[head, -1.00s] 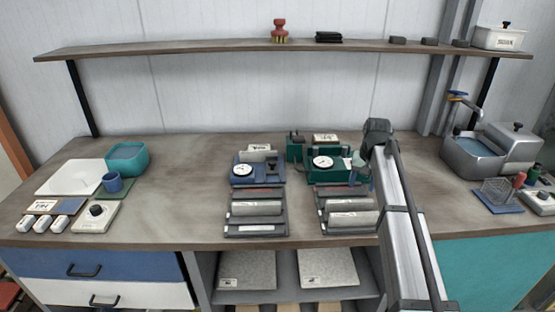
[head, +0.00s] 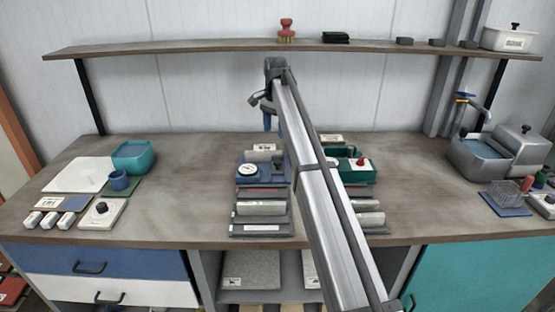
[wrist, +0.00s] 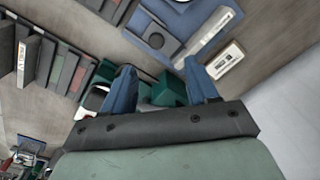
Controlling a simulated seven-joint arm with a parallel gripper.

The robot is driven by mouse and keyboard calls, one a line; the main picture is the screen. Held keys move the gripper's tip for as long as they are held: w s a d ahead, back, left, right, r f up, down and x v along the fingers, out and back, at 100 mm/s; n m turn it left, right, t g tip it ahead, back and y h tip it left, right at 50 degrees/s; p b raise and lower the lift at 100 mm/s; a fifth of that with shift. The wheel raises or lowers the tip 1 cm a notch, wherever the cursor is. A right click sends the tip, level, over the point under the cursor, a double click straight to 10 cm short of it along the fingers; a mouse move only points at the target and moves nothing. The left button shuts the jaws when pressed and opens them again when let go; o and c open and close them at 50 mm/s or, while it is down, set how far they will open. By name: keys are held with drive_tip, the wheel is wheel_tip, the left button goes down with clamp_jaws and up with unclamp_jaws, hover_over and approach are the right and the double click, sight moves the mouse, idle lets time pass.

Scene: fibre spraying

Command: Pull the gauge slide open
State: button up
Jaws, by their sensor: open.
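A blue gauge fixture with a round white dial (head: 248,170) stands at the middle of the bench. A green gauge fixture (head: 356,177) stands to its right, with a red knob (head: 361,161) on it. My arm hides the green fixture's left part, including its dial. My gripper (head: 267,122) is raised behind and above the blue fixture, apart from it, fingers pointing down. In the wrist view its two blue fingers (wrist: 162,85) are spread with nothing held. A green block (wrist: 171,88) shows beyond them, and a blue fixture (wrist: 155,32) shows at the top.
Racks of dark slabs (head: 262,208) stand in front of the fixtures. A teal tub (head: 131,156) and a white board (head: 76,175) are at the left, a metal basin (head: 485,158) at the right. A shelf (head: 200,49) runs above.

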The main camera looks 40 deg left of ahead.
sight(278, 162)
drive_tip(key=shift+m, duration=0.3)
drive_tip(key=f, duration=0.8)
drive_tip(key=w+f, duration=0.1)
drive_tip(key=f, duration=0.4)
drive_tip(key=shift+d+f, duration=0.1)
drive_tip(key=shift+d, duration=0.1)
drive_tip(key=shift+c, duration=0.4)
clamp_jaws()
